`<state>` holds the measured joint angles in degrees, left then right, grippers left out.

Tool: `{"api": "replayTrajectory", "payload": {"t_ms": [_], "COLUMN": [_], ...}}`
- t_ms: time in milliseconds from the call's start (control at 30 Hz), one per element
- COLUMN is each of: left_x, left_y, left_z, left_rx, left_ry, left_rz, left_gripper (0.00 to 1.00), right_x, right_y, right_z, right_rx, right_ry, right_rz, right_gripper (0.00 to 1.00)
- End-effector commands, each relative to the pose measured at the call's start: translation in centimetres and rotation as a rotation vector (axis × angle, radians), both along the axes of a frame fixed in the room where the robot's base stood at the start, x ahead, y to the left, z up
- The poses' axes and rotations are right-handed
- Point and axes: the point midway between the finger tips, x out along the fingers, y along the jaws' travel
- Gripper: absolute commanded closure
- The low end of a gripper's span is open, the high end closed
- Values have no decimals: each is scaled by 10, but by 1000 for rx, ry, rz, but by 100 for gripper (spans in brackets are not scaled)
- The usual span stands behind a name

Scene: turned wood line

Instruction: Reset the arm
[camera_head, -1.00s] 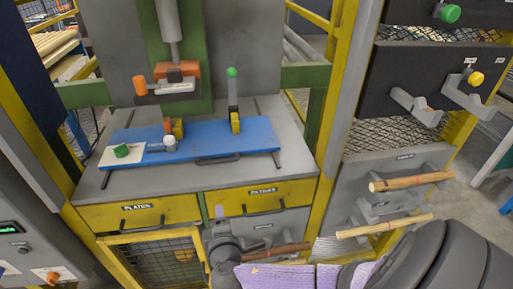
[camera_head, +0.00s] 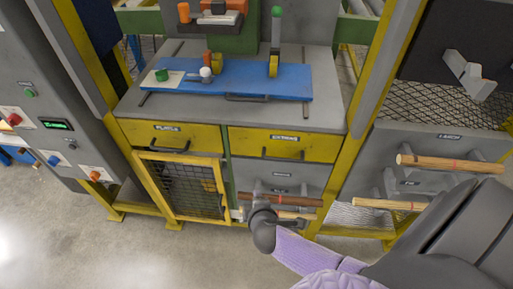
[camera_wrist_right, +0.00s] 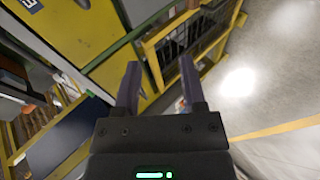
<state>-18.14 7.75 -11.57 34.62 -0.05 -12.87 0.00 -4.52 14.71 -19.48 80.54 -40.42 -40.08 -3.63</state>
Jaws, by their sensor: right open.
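My right arm (camera_head: 320,253) comes in from the lower right in the head view, with a purple sleeve and a dark rounded joint (camera_head: 263,230) in front of the bench's lower cabinet. In the right wrist view, my right gripper (camera_wrist_right: 160,82) is open, its two dark purple fingers apart with nothing between them. Beyond the fingers are yellow framing and a mesh cage. My left gripper is not in view.
A blue board (camera_head: 240,79) with clamps lies on the grey bench (camera_head: 328,113). Turned wooden rods (camera_head: 449,163) rest on brackets at the right, close to my arm. A mesh-doored cage (camera_head: 143,191) stands below the drawers. Open floor (camera_head: 60,235) lies at the lower left.

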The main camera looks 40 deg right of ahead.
Motion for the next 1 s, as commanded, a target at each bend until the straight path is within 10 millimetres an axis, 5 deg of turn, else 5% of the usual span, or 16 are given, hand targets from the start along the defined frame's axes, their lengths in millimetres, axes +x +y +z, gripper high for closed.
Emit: {"api": "replayTrajectory", "payload": {"t_ms": [167,267,400,500,600,700,1000], "left_x": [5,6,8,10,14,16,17], "left_y": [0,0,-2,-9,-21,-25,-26], "left_z": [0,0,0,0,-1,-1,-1], "left_rx": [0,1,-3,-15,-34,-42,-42], "left_ry": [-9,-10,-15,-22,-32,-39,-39], "left_rz": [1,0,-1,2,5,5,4], "left_gripper": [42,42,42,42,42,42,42], "right_x": [-1,-24,-121,-204,-270,-309,-321], "right_y": [0,1,10,20,28,34,35], "right_z": [-1,-30,-112,-151,-169,-175,-176], "right_rx": [2,65,300,462,566,618,633], "right_ry": [3,81,321,460,545,582,592], "right_rz": [-1,-27,-174,-344,-505,-612,-649], "right_gripper": [47,47,47,47,47,47,47]}}
